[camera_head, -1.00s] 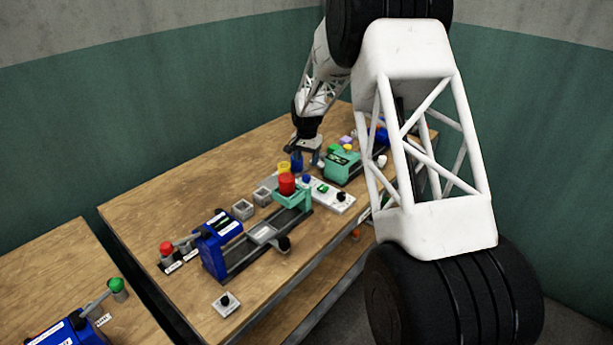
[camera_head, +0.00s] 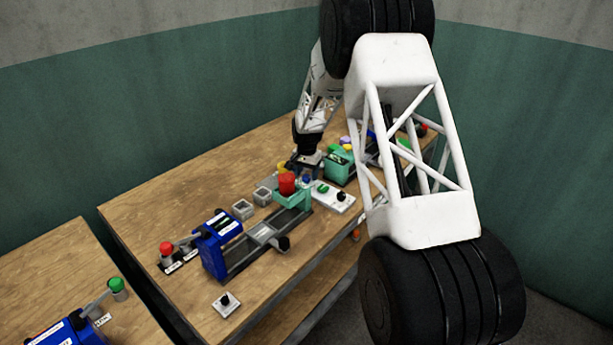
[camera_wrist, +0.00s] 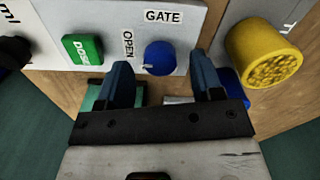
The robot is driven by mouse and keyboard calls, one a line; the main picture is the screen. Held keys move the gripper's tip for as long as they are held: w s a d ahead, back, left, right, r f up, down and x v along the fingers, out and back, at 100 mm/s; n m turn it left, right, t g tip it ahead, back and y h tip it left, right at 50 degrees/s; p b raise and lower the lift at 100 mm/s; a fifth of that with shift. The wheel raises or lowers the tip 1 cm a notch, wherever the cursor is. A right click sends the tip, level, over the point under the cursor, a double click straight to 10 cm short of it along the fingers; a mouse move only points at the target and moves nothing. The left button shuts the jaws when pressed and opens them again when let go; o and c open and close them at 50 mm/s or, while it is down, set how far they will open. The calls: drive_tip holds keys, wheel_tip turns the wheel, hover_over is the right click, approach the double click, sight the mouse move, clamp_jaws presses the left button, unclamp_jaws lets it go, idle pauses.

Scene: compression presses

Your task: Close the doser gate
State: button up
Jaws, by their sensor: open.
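The gate knob (camera_wrist: 160,57) is a round blue knob on a light grey panel (camera_wrist: 205,25), between labels "OPEN" and "GATE". In the wrist view my gripper (camera_wrist: 165,78) is open, its two dark blue fingers pointing toward the panel, with the knob between and just beyond their tips. I cannot tell whether either finger touches it. A green "DOSE" button (camera_wrist: 83,48) is left of the knob. In the head view my gripper (camera_head: 303,170) is low over the table behind the red cup (camera_head: 287,183), and its fingers are largely hidden.
A yellow container of granules (camera_wrist: 262,53) stands close right of the fingers. In the head view the teal doser stand (camera_head: 293,198), a blue press (camera_head: 218,243) and a teal machine (camera_head: 340,167) crowd the table. The table's left part (camera_head: 160,195) is clear.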

drive_tip(key=shift+f, duration=0.65)
drive_tip(key=c, duration=0.9)
